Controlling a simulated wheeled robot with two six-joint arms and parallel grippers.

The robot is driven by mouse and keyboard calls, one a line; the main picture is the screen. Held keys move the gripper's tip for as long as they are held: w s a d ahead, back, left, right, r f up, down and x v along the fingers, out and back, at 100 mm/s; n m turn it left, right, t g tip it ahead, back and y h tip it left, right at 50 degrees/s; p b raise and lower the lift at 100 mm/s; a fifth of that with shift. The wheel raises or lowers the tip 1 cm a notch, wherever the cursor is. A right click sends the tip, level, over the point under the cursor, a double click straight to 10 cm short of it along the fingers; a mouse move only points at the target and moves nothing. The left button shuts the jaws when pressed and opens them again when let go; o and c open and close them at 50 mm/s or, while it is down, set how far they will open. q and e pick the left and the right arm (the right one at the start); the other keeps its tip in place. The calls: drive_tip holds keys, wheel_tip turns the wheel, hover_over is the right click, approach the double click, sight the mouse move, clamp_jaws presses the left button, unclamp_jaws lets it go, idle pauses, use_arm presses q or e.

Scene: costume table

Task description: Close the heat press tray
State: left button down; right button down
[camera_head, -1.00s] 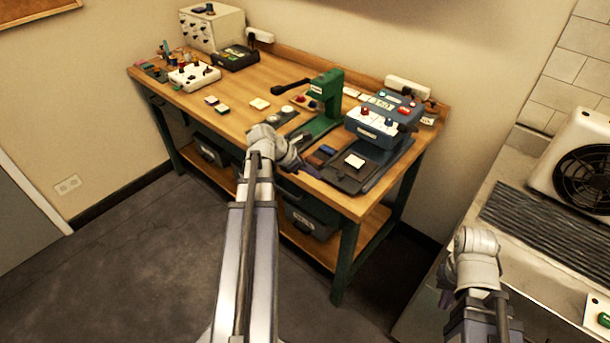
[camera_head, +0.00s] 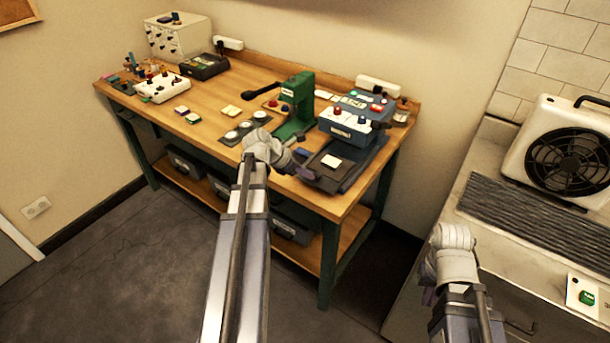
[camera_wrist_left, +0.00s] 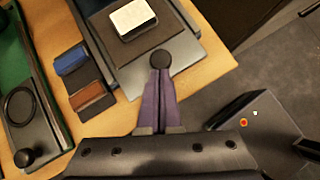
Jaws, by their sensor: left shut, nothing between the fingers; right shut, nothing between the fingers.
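The heat press (camera_head: 345,126) is a blue-grey box with red knobs at the right end of the wooden table. Its dark tray (camera_head: 352,178) sticks out toward the table's front edge and carries a white square (camera_head: 331,161). The left wrist view shows the tray (camera_wrist_left: 188,72), the white square (camera_wrist_left: 134,18) and a round black knob (camera_wrist_left: 161,60) at the tray's front edge. My left gripper (camera_wrist_left: 161,78) is shut and empty, its purple fingertips at the knob; I cannot tell whether they touch. My right gripper (camera_head: 428,296) is shut and empty, away from the table at lower right.
A green press (camera_head: 297,105) stands left of the heat press. Blue and brown blocks (camera_wrist_left: 82,78) lie beside the tray. A counter (camera_head: 490,270) with a fan unit (camera_head: 565,150) is at the right. Dark floor (camera_head: 150,270) is open in front of the table.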

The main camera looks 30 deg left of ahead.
use_arm(q)
approach(338, 157)
drive_tip(key=x, duration=0.4)
drive_tip(key=shift+w+f, duration=0.2)
drive_tip(key=shift+d, duration=0.1)
drive_tip(key=s, duration=0.1)
drive_tip(key=s+a+r+p, duration=0.2)
drive_tip(key=s, duration=0.1)
drive_tip(key=shift+s+a, duration=0.1)
drive_tip(key=shift+a, duration=0.1)
drive_tip(key=p+v, duration=0.6)
drive_tip(key=v, duration=0.2)
drive_tip(key=shift+s+a, duration=0.25)
drive_tip(key=shift+r, duration=0.15)
